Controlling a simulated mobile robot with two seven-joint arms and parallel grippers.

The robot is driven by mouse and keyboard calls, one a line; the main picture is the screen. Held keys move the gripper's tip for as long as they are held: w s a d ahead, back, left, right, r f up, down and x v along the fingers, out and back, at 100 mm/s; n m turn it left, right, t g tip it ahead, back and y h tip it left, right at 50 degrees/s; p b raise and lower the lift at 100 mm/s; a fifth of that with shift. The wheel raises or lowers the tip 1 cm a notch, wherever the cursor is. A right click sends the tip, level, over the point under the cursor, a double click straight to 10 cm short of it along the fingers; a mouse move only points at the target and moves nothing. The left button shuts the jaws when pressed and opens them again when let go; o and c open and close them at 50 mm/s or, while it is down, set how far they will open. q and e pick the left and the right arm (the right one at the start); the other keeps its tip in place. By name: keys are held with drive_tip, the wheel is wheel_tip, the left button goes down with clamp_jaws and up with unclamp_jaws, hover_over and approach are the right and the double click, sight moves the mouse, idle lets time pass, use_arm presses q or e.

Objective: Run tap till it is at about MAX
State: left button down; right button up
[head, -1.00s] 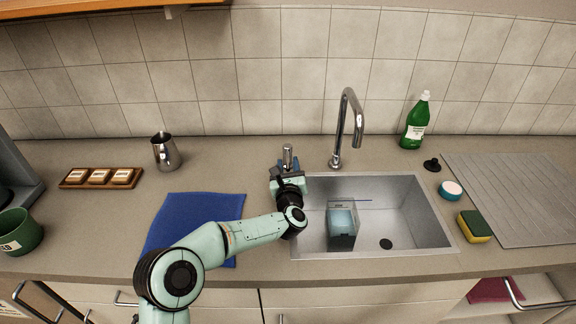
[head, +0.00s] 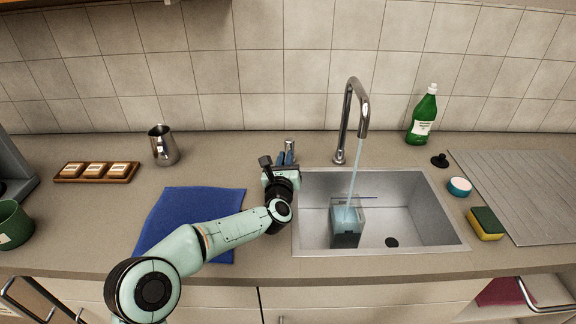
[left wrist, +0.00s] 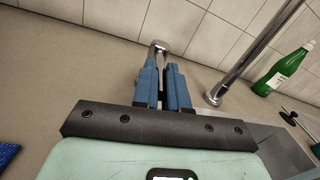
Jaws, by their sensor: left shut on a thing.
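The curved metal tap (head: 345,120) stands behind the sink, and a stream of water (head: 352,185) falls from its spout into a clear container (head: 345,239) in the sink (head: 425,220). The container stands at the left of the basin with bluish water in it; a MAX mark and the exact level are too small to read. My left gripper (head: 285,158) is shut on the short metal tap handle (head: 289,145), left of the spout. The left wrist view shows the blue fingers (left wrist: 163,78) around the handle (left wrist: 158,47). My right gripper is not in view.
A blue cloth (head: 190,213), a metal jug (head: 163,147) and a wooden tray (head: 72,179) are left.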

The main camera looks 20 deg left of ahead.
use_arm(q)
drive_tip(key=c, duration=1.2)
unclamp_jaws()
drive_tip(key=shift+o, duration=0.2)
drive_tip(key=shift+s, duration=0.1)
